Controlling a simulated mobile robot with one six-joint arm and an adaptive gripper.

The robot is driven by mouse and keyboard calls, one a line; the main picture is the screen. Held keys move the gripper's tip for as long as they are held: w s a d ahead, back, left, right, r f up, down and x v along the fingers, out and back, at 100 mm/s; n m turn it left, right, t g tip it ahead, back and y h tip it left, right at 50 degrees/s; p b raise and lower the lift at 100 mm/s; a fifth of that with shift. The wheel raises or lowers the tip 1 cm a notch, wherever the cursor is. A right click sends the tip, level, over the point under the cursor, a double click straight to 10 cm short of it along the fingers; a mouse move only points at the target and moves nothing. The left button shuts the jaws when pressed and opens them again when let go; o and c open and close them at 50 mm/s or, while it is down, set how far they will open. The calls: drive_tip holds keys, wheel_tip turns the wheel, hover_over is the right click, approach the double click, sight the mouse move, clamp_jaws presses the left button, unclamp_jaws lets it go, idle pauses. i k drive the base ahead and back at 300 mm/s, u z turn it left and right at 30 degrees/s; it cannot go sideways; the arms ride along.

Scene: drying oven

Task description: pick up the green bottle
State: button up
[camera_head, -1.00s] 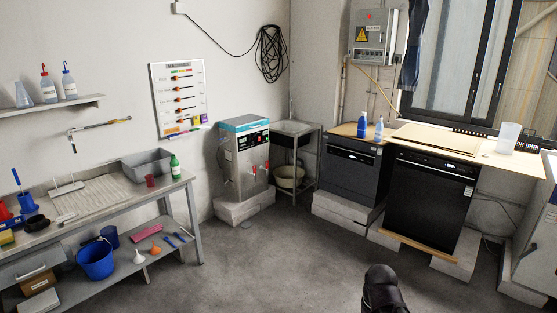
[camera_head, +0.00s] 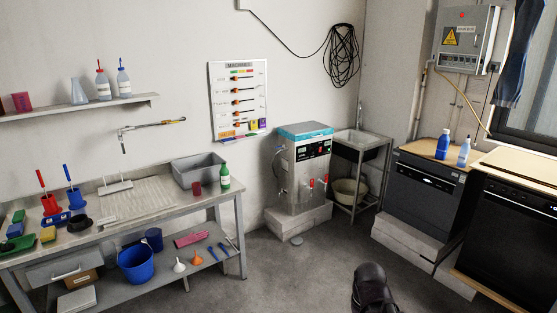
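The green bottle (camera_head: 224,178) stands upright near the right end of the workbench (camera_head: 150,215) at the left. It has a white label and a light cap. A small dark red cup (camera_head: 197,189) stands just left of it, and a grey bin (camera_head: 186,170) is behind them. A dark rounded part at the bottom centre looks like part of my arm. My gripper's fingers do not show.
A water-bath unit (camera_head: 304,165) stands on a concrete block right of the bench, with a sink (camera_head: 360,140) beside it. A blue bucket (camera_head: 136,262) is on the lower shelf. The grey floor (camera_head: 290,275) before the bench is clear.

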sight(225, 176)
drive_tip(key=u, duration=0.45)
drive_tip(key=i, duration=1.15)
drive_tip(key=u, duration=0.4)
